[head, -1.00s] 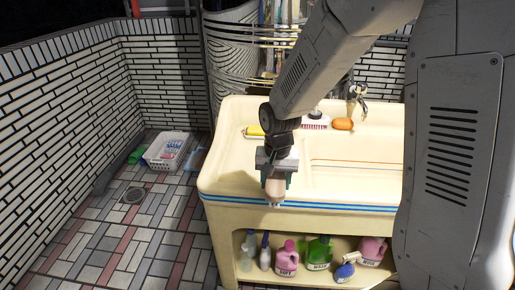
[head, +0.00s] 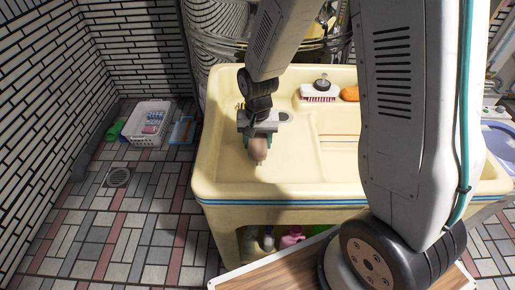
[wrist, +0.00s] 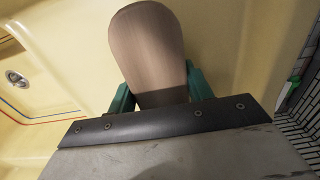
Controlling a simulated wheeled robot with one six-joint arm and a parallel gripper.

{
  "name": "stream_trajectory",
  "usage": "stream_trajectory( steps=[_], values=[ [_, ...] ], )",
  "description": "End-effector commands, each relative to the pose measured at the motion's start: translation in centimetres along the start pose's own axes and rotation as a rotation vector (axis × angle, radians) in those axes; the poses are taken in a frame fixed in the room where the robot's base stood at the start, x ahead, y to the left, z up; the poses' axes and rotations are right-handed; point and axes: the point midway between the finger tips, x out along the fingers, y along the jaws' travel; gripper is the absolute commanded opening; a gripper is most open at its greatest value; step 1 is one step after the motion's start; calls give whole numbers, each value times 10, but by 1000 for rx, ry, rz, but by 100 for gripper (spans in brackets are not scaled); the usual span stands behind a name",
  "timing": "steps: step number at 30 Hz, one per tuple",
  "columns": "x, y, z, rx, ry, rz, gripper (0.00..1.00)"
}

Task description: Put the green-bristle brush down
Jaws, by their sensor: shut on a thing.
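My gripper (head: 259,143) is over the left part of the cream sink (head: 215,170), behind its front rim. It is shut on the brush (head: 258,149), whose rounded tan wooden part points toward the front of the sink. In the wrist view the brush (wrist: 148,55) sits between the two teal fingers of my gripper (wrist: 160,92), with pale yellow sink surface behind it. Its green bristles do not show. I cannot tell whether it touches the sink.
A white brush with red bristles (head: 319,97) and an orange soap (head: 350,93) lie at the sink's back. A white basket (head: 150,124) stands on the floor at left. Bottles under the sink are partly hidden. The sink surface in front of my gripper is clear.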

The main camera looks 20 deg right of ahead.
Motion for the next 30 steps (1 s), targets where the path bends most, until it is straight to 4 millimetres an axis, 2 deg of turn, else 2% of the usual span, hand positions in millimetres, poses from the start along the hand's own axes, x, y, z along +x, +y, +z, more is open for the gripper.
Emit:
stream_trajectory(
  steps=[5,12,23,24,25,30],
  values=[
    [14,0,0,-1,-1,1,18],
    [46,-2,1,-3,0,0,18],
    [50,-2,1,-3,1,0,18],
    [49,-2,0,-3,1,-1,62],
    [49,-2,0,-3,1,-1,70],
    [49,-2,0,-3,1,-1,72]
  ],
)
